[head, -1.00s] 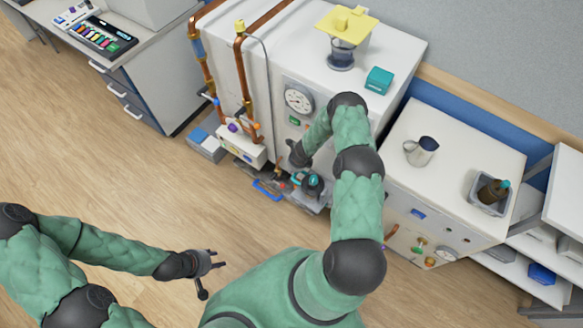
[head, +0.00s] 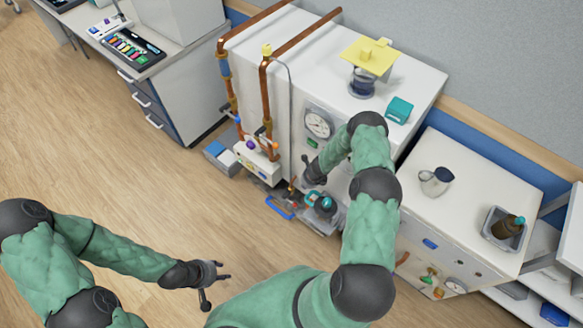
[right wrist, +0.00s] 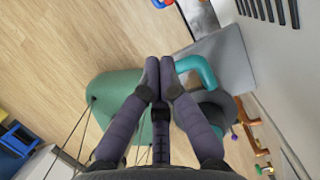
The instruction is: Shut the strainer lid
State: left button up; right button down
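A dark round fitting with a teal handle (head: 323,204) sits low at the front of the white machine; it may be the strainer and its lid, but I cannot be sure. The right wrist view shows its teal curved handle (right wrist: 201,74) close up, beside a dark cylinder partly hidden by my finger. My right gripper (right wrist: 160,66) has its fingertips together just left of the handle, with nothing visible between them. In the head view it is small and dark above the fitting. My left gripper (head: 222,278) is open and empty over the floor.
The white machine (head: 280,90) carries copper pipes, a gauge (head: 318,122) and a jar under a yellow plate (head: 370,56). A blue-handled item (head: 279,207) lies low beside the fitting. A white cabinet (head: 470,205) stands right. The floor at left is clear.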

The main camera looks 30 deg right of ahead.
pick_arm(q)
jog(key=shift+r+p, duration=1.25)
jog(key=shift+r, duration=0.35)
pick_arm(e)
jog(key=w+a+r, duration=0.3)
jog(key=w+r, duration=0.3)
jog(key=w, duration=0.1)
jog(key=shift+w, duration=0.15)
jog(key=shift+a+r, duration=0.1)
